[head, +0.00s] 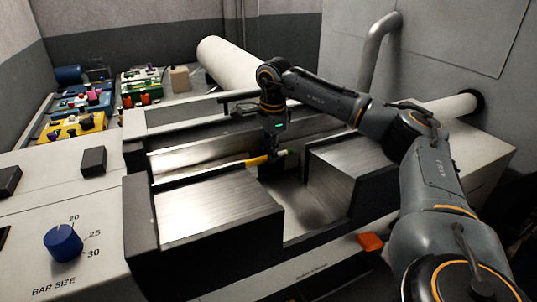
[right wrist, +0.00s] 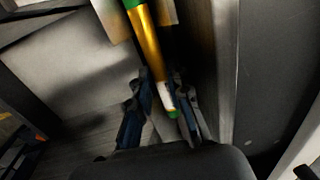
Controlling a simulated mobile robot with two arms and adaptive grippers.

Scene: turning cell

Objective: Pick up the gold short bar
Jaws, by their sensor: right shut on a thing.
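The gold short bar (head: 257,160) has a pale band and a green end, and sits in the slot between the metal blocks of the machine bed. In the right wrist view the gold bar (right wrist: 148,38) runs from the top edge down between the fingers, with green near both visible ends. My right gripper (head: 271,153) points down and is shut on the bar near its banded end; it also shows in the right wrist view (right wrist: 165,98). I cannot tell whether the bar still touches the bed. My left gripper is not in view.
Steel blocks (head: 220,208) and dark walls border the slot. A blue bar-size knob (head: 63,243) and black blocks (head: 93,161) are on the left panel. A red-orange button (head: 370,242) is at the front. Colored fixtures (head: 78,127) and a white cylinder (head: 232,66) stand behind.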

